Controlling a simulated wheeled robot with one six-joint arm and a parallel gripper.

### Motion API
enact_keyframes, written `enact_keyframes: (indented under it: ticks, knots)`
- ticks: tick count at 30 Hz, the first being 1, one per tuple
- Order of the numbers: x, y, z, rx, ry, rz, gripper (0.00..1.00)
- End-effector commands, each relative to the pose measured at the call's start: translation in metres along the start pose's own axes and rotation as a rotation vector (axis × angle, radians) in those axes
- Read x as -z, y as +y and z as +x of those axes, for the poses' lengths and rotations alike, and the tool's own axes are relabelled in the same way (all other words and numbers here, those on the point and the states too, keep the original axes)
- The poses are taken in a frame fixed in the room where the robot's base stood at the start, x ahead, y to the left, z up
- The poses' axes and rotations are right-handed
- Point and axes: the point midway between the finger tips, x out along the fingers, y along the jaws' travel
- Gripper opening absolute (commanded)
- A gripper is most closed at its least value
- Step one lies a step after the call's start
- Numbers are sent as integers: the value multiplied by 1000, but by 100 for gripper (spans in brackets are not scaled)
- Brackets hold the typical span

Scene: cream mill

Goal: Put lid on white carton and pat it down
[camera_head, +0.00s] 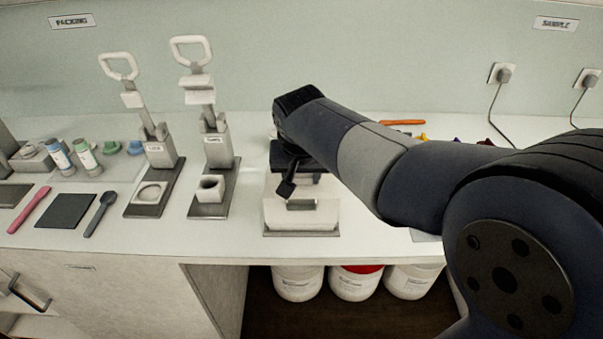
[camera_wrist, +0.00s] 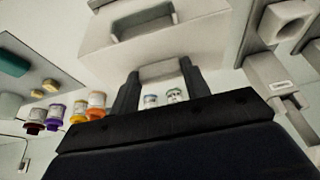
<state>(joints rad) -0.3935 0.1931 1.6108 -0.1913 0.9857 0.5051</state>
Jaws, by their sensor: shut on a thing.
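A white, box-shaped thing, which looks like the white carton (camera_head: 272,214), stands on a grey base at the front middle of the counter. It has a grey slot in its front. In the wrist view a large pale block with a recessed slot (camera_wrist: 100,38) fills the top. My gripper (camera_wrist: 163,75) points down over it, its two dark fingers shut on a small pale piece (camera_wrist: 163,71), perhaps a grip on the lid. I cannot tell where lid and carton part, or whether the lid is seated. In the head view my wrist hides the carton's top and back.
Two lever presses (camera_head: 160,150) (camera_head: 217,150) stand left of the carton. Coloured jars (camera_wrist: 80,106) show in the wrist view. White tubs (camera_head: 297,284) stand under the counter.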

Motion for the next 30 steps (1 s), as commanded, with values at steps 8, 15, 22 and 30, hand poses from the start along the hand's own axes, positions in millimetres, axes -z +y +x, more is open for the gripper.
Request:
enact_keyframes:
  ticks: [8,15,22,30]
  knots:
    - [-1,0,4,0,0,0,11]
    - [-1,0,4,0,0,0,11]
    - [-3,0,8,0,0,0,11]
    - [-4,0,10,0,0,0,11]
